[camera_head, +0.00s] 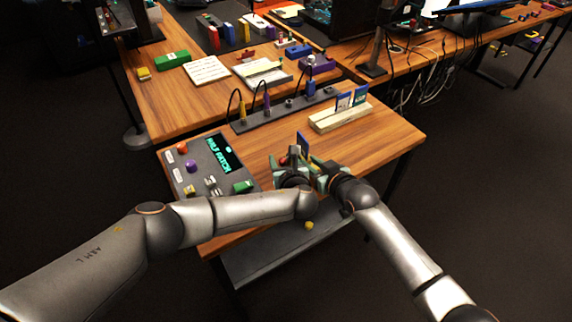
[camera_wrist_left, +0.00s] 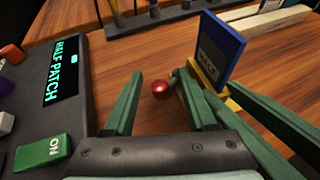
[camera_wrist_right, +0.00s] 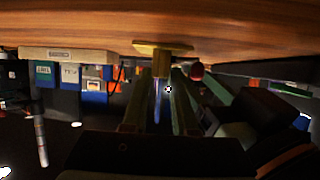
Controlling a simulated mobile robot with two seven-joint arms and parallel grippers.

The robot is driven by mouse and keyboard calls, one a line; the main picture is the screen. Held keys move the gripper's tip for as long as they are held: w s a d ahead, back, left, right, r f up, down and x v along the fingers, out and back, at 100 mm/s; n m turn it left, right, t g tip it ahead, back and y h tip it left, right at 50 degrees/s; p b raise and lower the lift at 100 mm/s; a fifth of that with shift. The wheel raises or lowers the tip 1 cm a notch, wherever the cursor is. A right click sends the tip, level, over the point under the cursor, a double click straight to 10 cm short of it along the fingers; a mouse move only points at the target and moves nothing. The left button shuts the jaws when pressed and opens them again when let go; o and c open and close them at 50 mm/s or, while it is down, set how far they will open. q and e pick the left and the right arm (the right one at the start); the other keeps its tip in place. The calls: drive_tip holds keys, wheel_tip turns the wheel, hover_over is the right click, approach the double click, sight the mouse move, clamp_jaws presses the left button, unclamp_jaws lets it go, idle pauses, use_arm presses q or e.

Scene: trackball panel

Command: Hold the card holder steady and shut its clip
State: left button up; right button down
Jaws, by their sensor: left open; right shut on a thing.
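The card holder has a yellow base (camera_wrist_right: 150,46) on the table, with a blue card (camera_wrist_left: 220,52) standing upright in it. The card also shows in the head view (camera_head: 302,142). A red ball knob (camera_wrist_left: 160,89), apparently the clip's lever end, sticks out to the left of the holder; it also shows in the right wrist view (camera_wrist_right: 197,71). My left gripper (camera_wrist_left: 160,84) is open, with the knob between its fingertips and a gap on both sides. My right gripper (camera_wrist_right: 160,78) is shut on the holder from the right. The fingers partly hide the clip.
A dark control panel (camera_head: 210,165) reading "HALF PATCH" stands left of the grippers. A wooden block with upright cards (camera_head: 340,117) and a dark strip with plugs (camera_head: 285,108) lie behind. Bare table (camera_head: 385,138) is free at right.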

use_arm(q)
drive_tip(key=v, duration=1.2)
drive_tip(key=shift+a, duration=0.1)
drive_tip(key=shift+w, duration=0.1)
drive_tip(key=shift+c, duration=0.4)
